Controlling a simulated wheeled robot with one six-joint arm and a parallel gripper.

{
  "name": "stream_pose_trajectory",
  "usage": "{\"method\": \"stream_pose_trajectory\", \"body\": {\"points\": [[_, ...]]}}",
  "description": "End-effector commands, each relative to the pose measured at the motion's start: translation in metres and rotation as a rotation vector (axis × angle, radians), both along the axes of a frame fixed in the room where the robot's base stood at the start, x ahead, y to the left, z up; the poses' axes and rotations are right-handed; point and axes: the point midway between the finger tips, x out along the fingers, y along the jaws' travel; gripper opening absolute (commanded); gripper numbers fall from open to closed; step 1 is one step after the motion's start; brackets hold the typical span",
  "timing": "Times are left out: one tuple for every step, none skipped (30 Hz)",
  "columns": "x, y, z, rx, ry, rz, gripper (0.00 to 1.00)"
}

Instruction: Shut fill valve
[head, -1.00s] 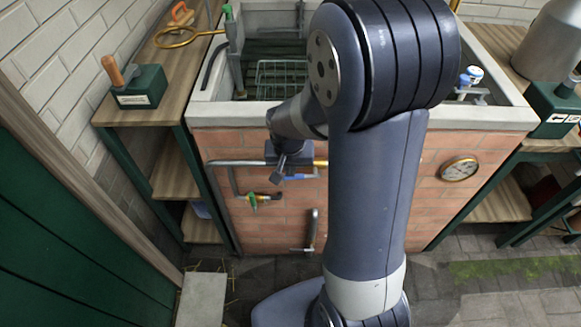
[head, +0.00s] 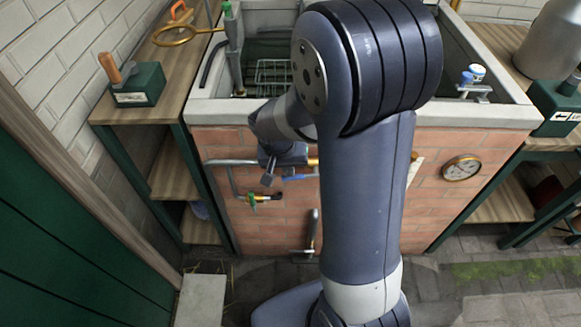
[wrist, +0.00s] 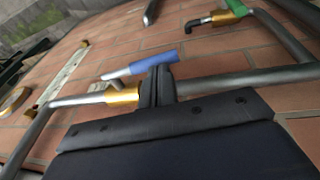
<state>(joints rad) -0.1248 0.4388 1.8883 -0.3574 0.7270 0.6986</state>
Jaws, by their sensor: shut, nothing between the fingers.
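A blue-handled lever valve with a brass body sits on the upper horizontal pipe on the brick tank front. In the wrist view its blue lever (wrist: 155,63) lies roughly along the pipe, and the brass body (wrist: 122,95) is left of my fingers. In the head view the blue lever (head: 300,177) shows partly beside my arm. My gripper (wrist: 160,74) is shut and empty; its fingertips are at the lever's right end, but I cannot tell if they touch it. In the head view my gripper (head: 267,180) is left of the lever. No label shows which valve is the fill valve.
A green-handled valve (head: 252,200) sits on the lower pipe branch, also in the wrist view (wrist: 237,7). A grey lever (head: 313,230) is lower on the bricks. A round gauge (head: 462,167) is at right. Shelves flank the tank (head: 455,117).

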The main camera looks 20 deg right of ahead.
Motion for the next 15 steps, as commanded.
{"method": "stream_pose_trajectory", "body": {"points": [[0.000,0.002,-0.006,-0.022,0.009,0.005,0.00],[0.000,0.003,-0.008,-0.039,0.013,0.005,0.00],[0.001,0.003,-0.010,-0.064,0.021,0.004,0.00],[0.001,0.004,-0.013,-0.086,0.029,0.007,0.00],[0.001,0.005,-0.015,-0.109,0.035,0.006,0.00],[0.001,0.006,-0.019,-0.145,0.048,0.006,0.00],[0.002,0.006,-0.022,-0.173,0.057,0.006,0.00],[0.002,0.006,-0.024,-0.200,0.065,0.006,0.00],[0.002,0.006,-0.026,-0.236,0.077,0.004,0.00],[0.002,0.007,-0.029,-0.263,0.085,0.006,0.00],[0.002,0.007,-0.031,-0.290,0.094,0.005,0.00],[0.002,0.007,-0.033,-0.324,0.105,0.005,0.00],[0.002,0.007,-0.035,-0.351,0.114,0.005,0.00],[0.002,0.007,-0.037,-0.376,0.122,0.004,0.00],[0.002,0.006,-0.039,-0.409,0.132,0.003,0.00]]}}
